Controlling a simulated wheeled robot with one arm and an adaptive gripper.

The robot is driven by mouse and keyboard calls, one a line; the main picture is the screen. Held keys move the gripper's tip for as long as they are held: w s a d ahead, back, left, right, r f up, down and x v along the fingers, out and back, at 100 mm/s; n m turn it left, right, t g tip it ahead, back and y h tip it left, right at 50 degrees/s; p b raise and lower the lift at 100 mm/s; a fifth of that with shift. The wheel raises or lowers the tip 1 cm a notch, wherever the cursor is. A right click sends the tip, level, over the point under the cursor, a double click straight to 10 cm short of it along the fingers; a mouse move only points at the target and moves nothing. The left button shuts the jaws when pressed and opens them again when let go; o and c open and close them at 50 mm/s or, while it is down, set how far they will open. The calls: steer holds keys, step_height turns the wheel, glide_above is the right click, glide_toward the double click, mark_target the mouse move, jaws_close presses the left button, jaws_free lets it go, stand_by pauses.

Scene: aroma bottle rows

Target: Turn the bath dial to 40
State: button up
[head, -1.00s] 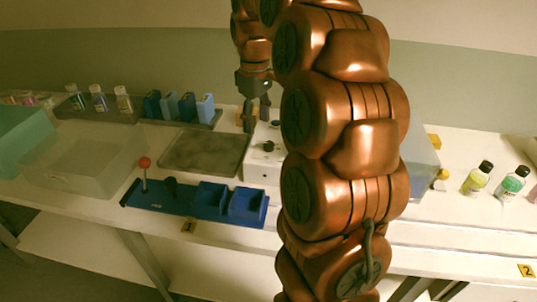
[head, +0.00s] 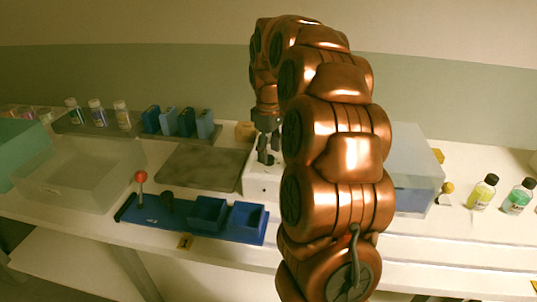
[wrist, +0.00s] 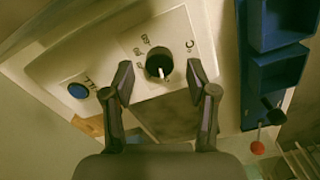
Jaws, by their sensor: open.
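The bath dial (wrist: 159,65) is a round black knob with a pale pointer mark on a white box. Printed numbers and a °C sign surround it, too blurred to read surely. My gripper (wrist: 160,70) is open, with one finger on each side of the dial in the wrist view; I cannot tell whether they touch it. A blue button (wrist: 78,91) sits on the same box. In the head view, my gripper (head: 267,157) is right over the white box (head: 262,188) and hides the dial.
A blue tray (head: 195,216) with a red-knobbed lever (head: 141,178) stands in front. A dark plate (head: 203,167) lies left of the box. Blue blocks and bottles stand behind. A translucent container (head: 412,165) and bottles (head: 482,192) are at the right.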

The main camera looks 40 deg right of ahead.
steer(key=shift+f, duration=0.9)
steer(key=shift+c, duration=0.4)
jaws_close()
